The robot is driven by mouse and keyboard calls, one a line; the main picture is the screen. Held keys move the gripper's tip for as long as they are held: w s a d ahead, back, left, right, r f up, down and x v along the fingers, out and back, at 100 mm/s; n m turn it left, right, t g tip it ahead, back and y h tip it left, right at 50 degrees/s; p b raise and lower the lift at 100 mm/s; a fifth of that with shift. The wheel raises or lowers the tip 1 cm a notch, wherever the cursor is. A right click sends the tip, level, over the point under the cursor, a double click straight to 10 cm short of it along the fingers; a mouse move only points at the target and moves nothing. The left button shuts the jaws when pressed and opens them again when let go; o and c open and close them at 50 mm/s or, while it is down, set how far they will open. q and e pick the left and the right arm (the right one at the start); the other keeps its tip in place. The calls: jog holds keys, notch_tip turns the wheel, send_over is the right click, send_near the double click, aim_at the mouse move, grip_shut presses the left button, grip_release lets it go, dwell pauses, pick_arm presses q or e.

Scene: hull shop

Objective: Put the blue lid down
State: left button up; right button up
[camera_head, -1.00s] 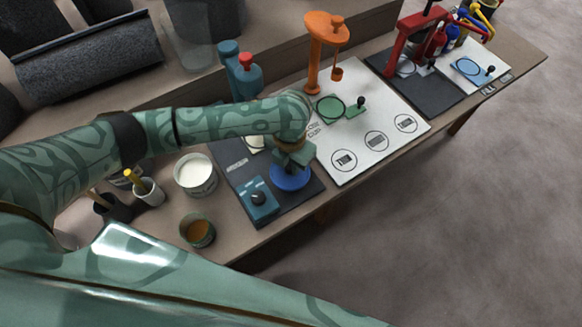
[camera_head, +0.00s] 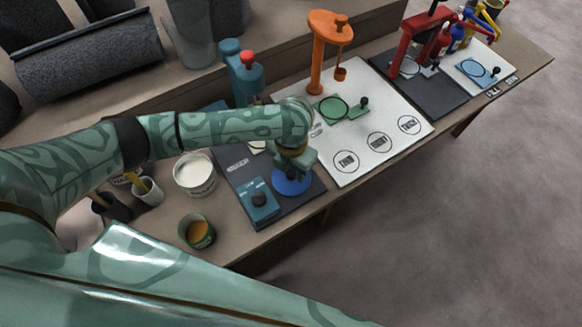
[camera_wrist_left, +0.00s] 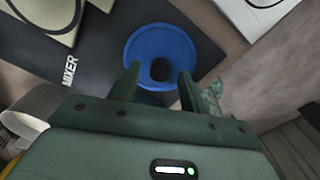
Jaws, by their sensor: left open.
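The blue lid (camera_head: 292,183) is a round disc by the front right corner of the dark mixer mat. My left gripper (camera_head: 294,166) is just above it and hides part of it. My right gripper is not in view.
A teal box (camera_head: 259,202) with a black knob stands left of the lid. A white tub (camera_head: 195,175) and an open tin (camera_head: 197,232) stand further left. A white mat (camera_head: 352,180) with an orange stand (camera_head: 318,60) lies to the right. The table's front edge is close.

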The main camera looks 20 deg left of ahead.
aim_at(291, 172)
pick_arm(q)
notch_tip(291, 172, up, 11)
jog(key=p, duration=0.5)
jog(key=shift+r, duration=0.2)
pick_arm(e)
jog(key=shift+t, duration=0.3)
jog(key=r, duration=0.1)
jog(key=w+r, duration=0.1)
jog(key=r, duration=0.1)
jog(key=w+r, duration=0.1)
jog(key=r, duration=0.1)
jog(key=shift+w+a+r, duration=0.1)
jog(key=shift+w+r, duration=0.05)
